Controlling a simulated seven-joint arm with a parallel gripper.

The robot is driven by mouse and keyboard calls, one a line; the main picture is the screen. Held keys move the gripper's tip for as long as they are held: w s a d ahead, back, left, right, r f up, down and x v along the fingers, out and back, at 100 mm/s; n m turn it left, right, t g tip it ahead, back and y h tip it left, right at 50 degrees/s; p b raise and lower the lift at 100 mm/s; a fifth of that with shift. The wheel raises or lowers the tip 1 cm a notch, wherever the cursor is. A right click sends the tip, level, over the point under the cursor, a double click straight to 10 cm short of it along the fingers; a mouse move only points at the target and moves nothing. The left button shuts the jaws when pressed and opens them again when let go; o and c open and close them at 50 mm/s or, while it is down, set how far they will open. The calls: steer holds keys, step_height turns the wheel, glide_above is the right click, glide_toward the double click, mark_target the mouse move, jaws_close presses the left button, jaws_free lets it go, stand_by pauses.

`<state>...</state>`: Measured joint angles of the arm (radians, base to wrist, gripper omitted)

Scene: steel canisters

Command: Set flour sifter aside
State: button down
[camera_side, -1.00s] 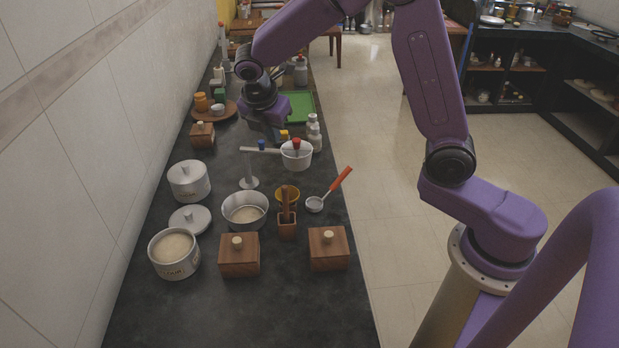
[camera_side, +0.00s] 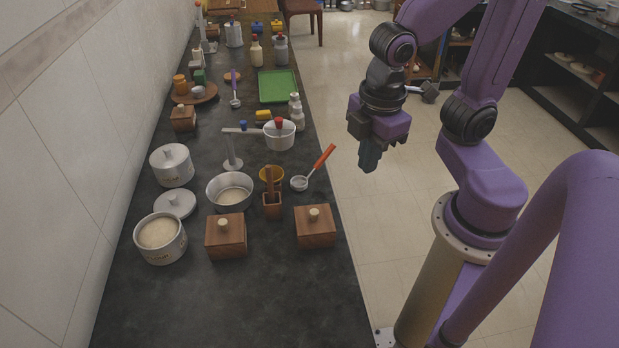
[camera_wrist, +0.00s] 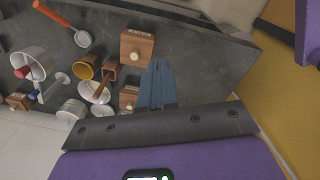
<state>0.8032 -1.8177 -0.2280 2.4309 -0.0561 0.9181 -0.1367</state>
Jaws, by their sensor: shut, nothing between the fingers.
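A round, open metal pan with pale flour-like contents (camera_side: 230,190), which looks like the flour sifter, stands mid-counter; I cannot be sure of its kind. It also shows in the wrist view (camera_wrist: 98,92). The open canister (camera_side: 160,238) holding pale powder stands to its left, near a loose lid (camera_side: 175,205). A small orange-handled scoop or strainer (camera_side: 300,183) lies to the right. My gripper (camera_side: 368,166) is shut and empty, raised right of the counter edge, apart from everything. Its blue fingers show in the wrist view (camera_wrist: 158,80).
Two wooden boxes (camera_side: 226,238) (camera_side: 315,228) stand at the front. A wooden holder (camera_side: 272,208), yellow cup (camera_side: 271,175) and white pot (camera_side: 279,135) crowd the middle. The near counter is clear; a green tray (camera_side: 278,86) lies farther back.

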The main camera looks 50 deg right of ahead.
steer(key=s, duration=0.1)
steer(key=s+d, duration=0.1)
steer(key=s, duration=0.1)
steer(key=shift+s+f+m, duration=0.1)
steer(key=shift+m, duration=0.3)
steer(key=c, duration=1.5)
jaws_free()
steer(key=shift+s+d, duration=0.1)
steer(key=shift+s, duration=0.2)
steer(key=o, duration=0.4)
steer(key=shift+w, duration=0.15)
steer(key=shift+o, duration=0.2)
steer(key=w+a+r, duration=0.4)
steer(key=w+a, duration=0.1)
steer(key=w, duration=0.5)
step_height(320, 180, up, 2)
steer(key=n, duration=0.3)
glide_above(243, 122)
steer(key=shift+g, duration=0.3)
step_height(243, 122, down, 17)
steer(key=shift+r, duration=0.1)
